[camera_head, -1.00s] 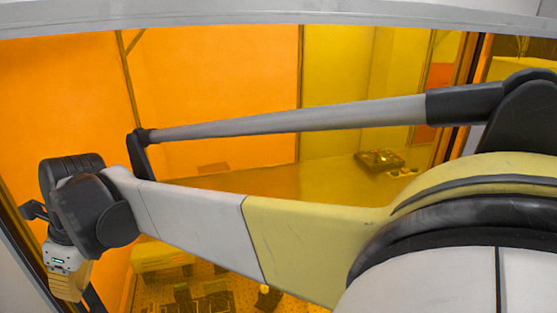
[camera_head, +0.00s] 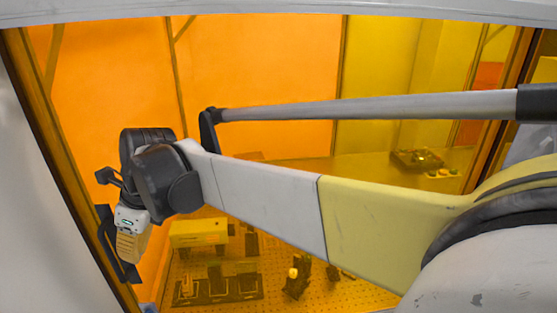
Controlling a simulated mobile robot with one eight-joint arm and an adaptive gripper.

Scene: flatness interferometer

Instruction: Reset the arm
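My arm reaches across the view from the right, with pale yellow and light grey links and a dark wrist. My gripper (camera_head: 129,250) hangs below the wrist at the left, a white body with a tan ribbed lower part. It points downward in front of the left window post. Its fingers are too small and overlapped to tell open from shut. No held object can be made out.
Beyond are a perforated table (camera_head: 340,293), a yellow unit (camera_head: 198,232), dark fixtures (camera_head: 233,288) and a control box (camera_head: 416,160).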

